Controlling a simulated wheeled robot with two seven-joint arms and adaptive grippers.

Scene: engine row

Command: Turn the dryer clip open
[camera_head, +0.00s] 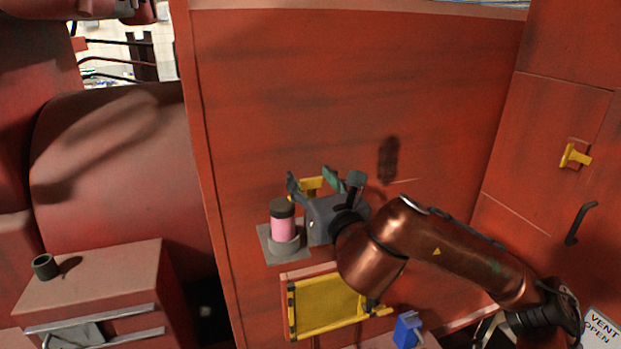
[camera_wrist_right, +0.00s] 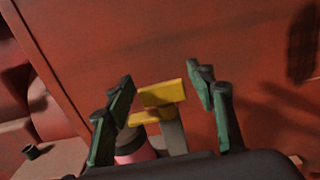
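The dryer is a pink canister (camera_head: 283,226) with a dark cap, standing on a small grey shelf on the red wall. The yellow clip (camera_head: 311,184) is just behind and to the right of its cap, partly hidden by my gripper. In the right wrist view, the clip (camera_wrist_right: 162,95) is a flat yellow bar with a second yellow piece below it, by a grey post. My right gripper (camera_head: 324,180) is open, with its green-padded fingers on either side of the clip. A gap shows on both sides in the wrist view. My left gripper is not in view.
A yellow panel in a red frame (camera_head: 328,308) is below the shelf, with a blue part (camera_head: 408,330) to its right. A yellow handle (camera_head: 575,156) and a black handle (camera_head: 580,222) are on the right wall. A red cabinet (camera_head: 100,283) with a dark cup (camera_head: 45,267) stands left.

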